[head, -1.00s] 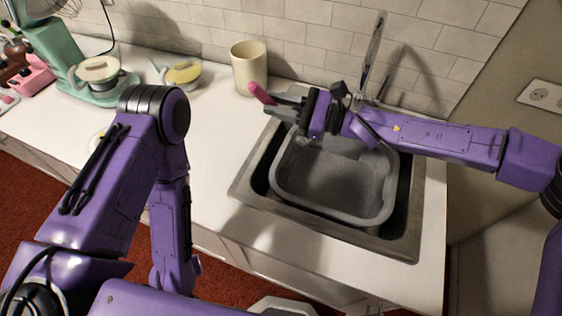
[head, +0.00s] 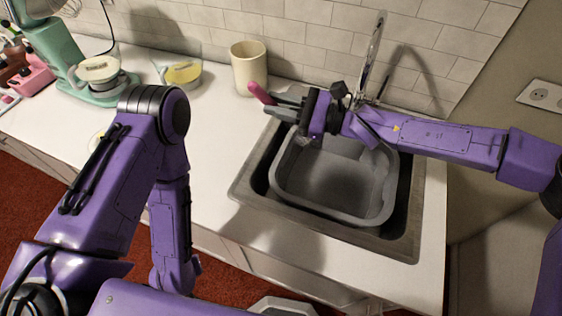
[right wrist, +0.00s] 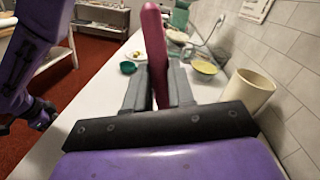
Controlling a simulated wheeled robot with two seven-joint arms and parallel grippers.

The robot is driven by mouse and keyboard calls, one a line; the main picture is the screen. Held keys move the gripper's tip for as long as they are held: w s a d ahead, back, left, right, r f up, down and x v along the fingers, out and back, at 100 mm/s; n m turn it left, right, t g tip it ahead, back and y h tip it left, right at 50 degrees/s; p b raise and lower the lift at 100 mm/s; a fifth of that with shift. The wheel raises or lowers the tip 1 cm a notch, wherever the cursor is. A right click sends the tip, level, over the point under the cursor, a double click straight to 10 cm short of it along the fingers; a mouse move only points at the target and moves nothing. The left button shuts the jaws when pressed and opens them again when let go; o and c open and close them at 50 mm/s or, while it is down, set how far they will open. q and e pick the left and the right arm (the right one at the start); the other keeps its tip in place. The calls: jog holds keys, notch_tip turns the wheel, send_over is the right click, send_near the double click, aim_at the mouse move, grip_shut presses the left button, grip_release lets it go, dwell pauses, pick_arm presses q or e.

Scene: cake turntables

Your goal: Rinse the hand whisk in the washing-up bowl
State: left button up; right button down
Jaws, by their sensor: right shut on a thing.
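My right gripper (head: 285,107) is shut on a pink handle (head: 260,92), which I take to be the hand whisk's. The handle also shows between the fingers in the right wrist view (right wrist: 155,45). No whisk wires can be made out. The gripper is over the back left edge of the sink, near the back left corner of the grey washing-up bowl (head: 375,217). The bowl sits in the sink, and its inside looks grey; I cannot tell the water level. My left arm is folded at the left, with its gripper out of sight.
The sink (head: 240,187) is set in a white counter (head: 215,140). A tap (head: 372,55) rises behind it. A cream crock (head: 249,68) and a yellow-filled bowl (head: 183,74) stand at the back. A green stand mixer (head: 50,50) is far left. Counter left of the sink is mostly clear.

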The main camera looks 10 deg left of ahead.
jog(key=shift+r, duration=0.15)
dwell(0.3)
notch_tip(320, 180, up, 4)
jog(key=shift+f+p, duration=0.1)
jog(key=shift+p, duration=0.85)
